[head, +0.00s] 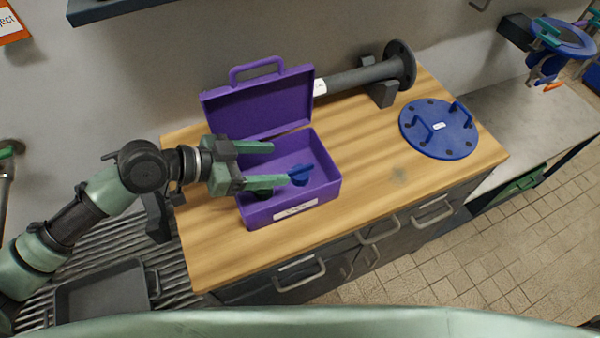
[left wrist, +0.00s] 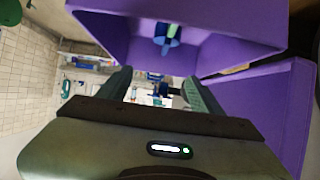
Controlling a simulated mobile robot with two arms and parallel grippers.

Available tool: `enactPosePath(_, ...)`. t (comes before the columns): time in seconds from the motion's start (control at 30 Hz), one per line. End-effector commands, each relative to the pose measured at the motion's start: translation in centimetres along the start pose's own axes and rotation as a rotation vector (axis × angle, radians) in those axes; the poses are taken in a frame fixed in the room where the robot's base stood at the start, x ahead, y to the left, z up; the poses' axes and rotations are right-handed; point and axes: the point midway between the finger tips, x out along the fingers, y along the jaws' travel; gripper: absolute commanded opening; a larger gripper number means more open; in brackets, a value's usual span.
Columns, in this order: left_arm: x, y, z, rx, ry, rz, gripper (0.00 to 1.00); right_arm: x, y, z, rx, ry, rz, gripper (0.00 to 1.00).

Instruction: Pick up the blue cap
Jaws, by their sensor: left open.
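The blue cap (head: 301,176) sits inside the open purple toolbox (head: 327,193), toward its right front part. In the left wrist view a blue piece with a pale green part (left wrist: 166,36) shows inside the purple box (left wrist: 228,28); I take it to be the cap. My left gripper (head: 279,163) reaches over the box from the left, its two green fingers apart and nothing between them. The front finger's tip is close to the cap in the picture; I cannot tell whether they touch. The gripper also shows in the left wrist view (left wrist: 158,78). My right gripper is not in view.
The box lid (head: 258,103) stands open at the back. A grey flanged pipe (head: 365,77) lies behind on the wooden worktop (head: 365,170). A blue disc with handles (head: 438,128) lies at the right. A dark tray (head: 103,293) is at the lower left. The worktop's middle is clear.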

Motion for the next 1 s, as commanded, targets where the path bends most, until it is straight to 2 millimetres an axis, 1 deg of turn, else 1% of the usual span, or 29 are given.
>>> enactPosePath(0.03,0.7,0.0,1.3,0.000,0.000,0.000,0.65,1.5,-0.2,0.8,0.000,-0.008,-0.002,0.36)
enactPosePath(0.13,1.3,0.0,2.4,0.000,0.000,0.000,0.65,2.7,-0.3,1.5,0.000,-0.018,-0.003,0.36)
enactPosePath(0.3,2.1,0.0,3.7,0.000,0.000,0.000,0.65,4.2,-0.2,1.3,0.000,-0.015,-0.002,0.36)
enactPosePath(0.47,3.2,-0.1,3.5,-0.001,0.003,0.000,0.65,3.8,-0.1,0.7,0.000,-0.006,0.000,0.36)
enactPosePath(0.67,5.4,-0.1,3.2,-0.002,0.002,0.000,0.65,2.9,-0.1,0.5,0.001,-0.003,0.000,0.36)
enactPosePath(0.8,7.5,-0.1,2.8,-0.003,0.002,0.001,0.65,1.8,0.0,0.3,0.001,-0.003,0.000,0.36)
enactPosePath(0.9,9.0,-0.1,3.0,-0.002,0.001,0.001,0.65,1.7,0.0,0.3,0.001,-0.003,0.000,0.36)
enactPosePath(1.0,9.7,-0.2,3.1,0.000,0.000,0.000,0.65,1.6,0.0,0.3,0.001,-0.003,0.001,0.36)
